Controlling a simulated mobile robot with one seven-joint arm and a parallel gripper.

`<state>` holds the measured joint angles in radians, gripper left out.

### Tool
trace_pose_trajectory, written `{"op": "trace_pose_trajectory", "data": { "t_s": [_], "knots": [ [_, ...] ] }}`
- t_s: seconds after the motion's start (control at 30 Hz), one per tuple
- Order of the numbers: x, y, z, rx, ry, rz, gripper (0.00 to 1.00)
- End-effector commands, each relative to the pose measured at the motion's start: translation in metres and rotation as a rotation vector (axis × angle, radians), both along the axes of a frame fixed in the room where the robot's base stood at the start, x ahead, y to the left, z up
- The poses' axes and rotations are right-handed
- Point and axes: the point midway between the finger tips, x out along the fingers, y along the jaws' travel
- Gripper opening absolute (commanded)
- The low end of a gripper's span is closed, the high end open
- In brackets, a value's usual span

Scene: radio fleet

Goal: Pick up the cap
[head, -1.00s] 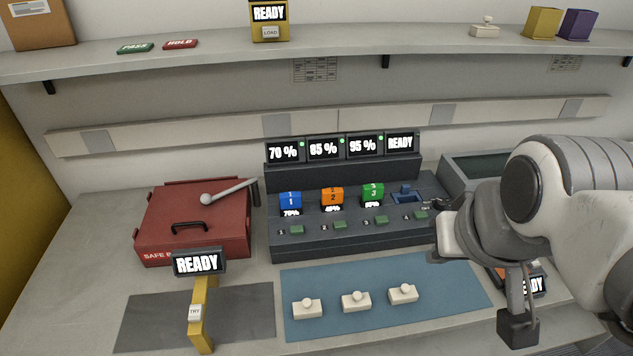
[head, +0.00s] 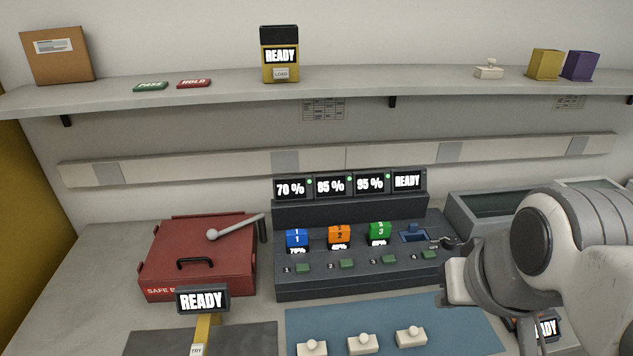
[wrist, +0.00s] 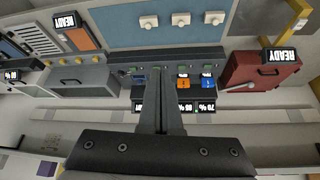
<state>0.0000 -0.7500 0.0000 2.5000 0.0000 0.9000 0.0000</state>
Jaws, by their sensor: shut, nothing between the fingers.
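Three small white pieces with round knobs stand in a row on the blue mat: left (head: 312,349), middle (head: 363,345) and right (head: 411,337). A similar white knobbed piece (head: 488,70) stands on the shelf. I cannot tell for sure which piece is the cap. My gripper (head: 447,284) is at the right in the head view, near the right end of the dark console and above the blue mat. In the wrist view my gripper's fingers (wrist: 162,76) are together and empty, with the console behind them. The fingertips are hard to see in the head view.
The dark console (head: 350,283) carries blue, orange and green numbered blocks. A red box (head: 190,270) with a lever stands left of it. A yellow post with a READY screen (head: 202,300) stands in front. A grey bin (head: 478,222) is at the right.

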Motion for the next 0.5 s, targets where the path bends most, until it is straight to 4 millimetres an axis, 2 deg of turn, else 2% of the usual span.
{"op": "trace_pose_trajectory", "data": {
  "t_s": [0.03, 0.23, 0.43, 0.5],
  "knots": [
    [0.000, 0.000, 0.000, 0.000, 0.000, 0.000, 0.02],
    [0.008, 0.003, -0.003, -0.045, 0.027, 0.059, 0.38],
    [0.038, 0.018, -0.021, -0.198, 0.125, 0.305, 0.74],
    [0.050, 0.026, -0.030, -0.253, 0.161, 0.415, 0.76]
  ]
}}
